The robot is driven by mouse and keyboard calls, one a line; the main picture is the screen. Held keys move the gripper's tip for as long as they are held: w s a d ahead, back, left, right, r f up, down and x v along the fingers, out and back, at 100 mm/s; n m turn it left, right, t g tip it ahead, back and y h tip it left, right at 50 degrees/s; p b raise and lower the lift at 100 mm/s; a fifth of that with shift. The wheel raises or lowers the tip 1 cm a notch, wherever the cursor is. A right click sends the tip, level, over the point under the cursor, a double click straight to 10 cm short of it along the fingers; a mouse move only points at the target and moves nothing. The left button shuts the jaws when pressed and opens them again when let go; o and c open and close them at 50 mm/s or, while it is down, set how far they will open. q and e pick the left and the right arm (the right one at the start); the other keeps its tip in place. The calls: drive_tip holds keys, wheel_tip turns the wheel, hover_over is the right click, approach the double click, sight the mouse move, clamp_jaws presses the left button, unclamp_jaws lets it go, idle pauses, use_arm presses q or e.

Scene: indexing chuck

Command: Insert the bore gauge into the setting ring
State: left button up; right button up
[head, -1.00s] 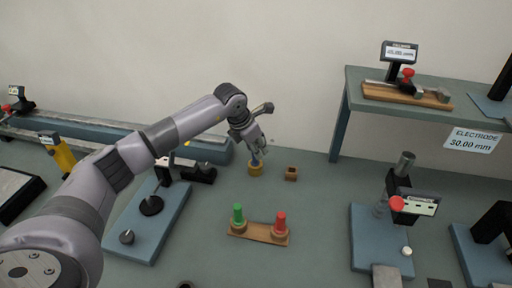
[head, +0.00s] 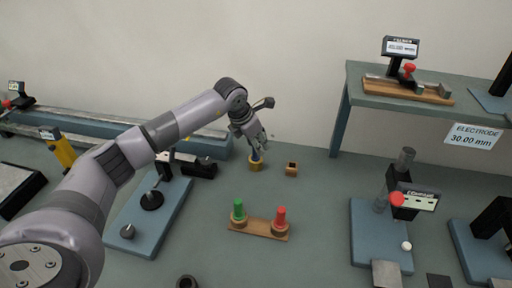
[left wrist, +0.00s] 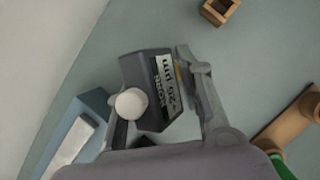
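My left gripper (head: 258,143) points down over a brass-coloured ring (head: 256,166) on the bench. A bluish stem (head: 255,155) runs from between its fingers to the ring; how deep it sits is too small to tell. In the left wrist view the bore gauge's dark labelled head (left wrist: 152,90) lies between the two widely spread fingers, with a round white knob (left wrist: 131,104) in front. A narrow gap seems to show by the right finger, so a firm hold is unclear. My right gripper is out of view.
A small square brown block with a hole (head: 291,169) stands right of the ring. A wooden base (head: 258,230) with green and red plugs is in front. A dark ring (head: 187,282) lies at the front edge. A raised shelf (head: 430,105) is at right.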

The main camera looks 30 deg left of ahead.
use_arm(q)
drive_tip(key=o, duration=0.3)
drive_tip(key=shift+f, duration=0.1)
drive_tip(key=v, duration=1.2)
